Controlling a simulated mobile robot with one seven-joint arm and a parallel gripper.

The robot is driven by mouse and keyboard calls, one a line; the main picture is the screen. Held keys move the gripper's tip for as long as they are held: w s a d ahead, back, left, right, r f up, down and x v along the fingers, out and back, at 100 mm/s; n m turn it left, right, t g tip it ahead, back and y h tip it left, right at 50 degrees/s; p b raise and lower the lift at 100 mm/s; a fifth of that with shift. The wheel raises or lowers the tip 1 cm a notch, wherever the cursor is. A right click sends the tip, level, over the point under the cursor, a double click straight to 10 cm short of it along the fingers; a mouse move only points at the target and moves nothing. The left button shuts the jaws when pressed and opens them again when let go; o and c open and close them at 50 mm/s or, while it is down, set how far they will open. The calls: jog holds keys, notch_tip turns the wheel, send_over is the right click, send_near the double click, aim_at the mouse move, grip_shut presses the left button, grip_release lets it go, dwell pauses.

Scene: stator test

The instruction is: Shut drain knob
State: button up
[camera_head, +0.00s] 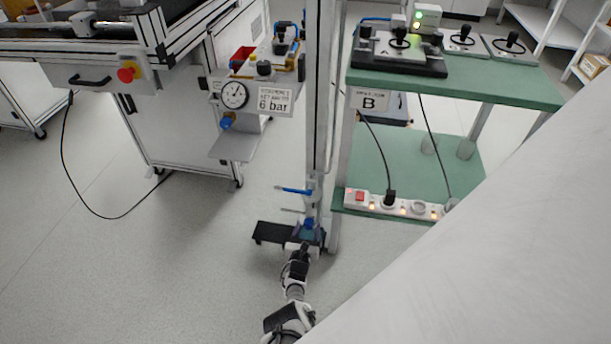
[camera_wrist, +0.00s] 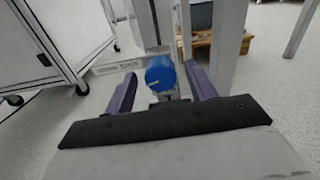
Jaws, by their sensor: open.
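A round blue knob (camera_wrist: 160,73) shows in the wrist view, in front of a grey post. My gripper (camera_wrist: 161,92) is open, with one purple finger on each side of the knob. The fingers do not visibly press on it, and I cannot tell how deep the knob sits between them. In the head view the blue knob (camera_head: 308,223) is low on the upright post, just beyond my gripper (camera_head: 303,243). How far the knob is turned cannot be seen.
A blue lever (camera_head: 293,190) sticks out left above the knob. A dark foot plate (camera_head: 272,233) lies beside the post. A green bench (camera_head: 480,85) with a power strip (camera_head: 400,206) stands right. A gauge panel (camera_head: 236,95) is upper left.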

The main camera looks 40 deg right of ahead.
jog(key=c, duration=1)
jog(key=shift+m, duration=0.7)
jog(key=o, duration=1)
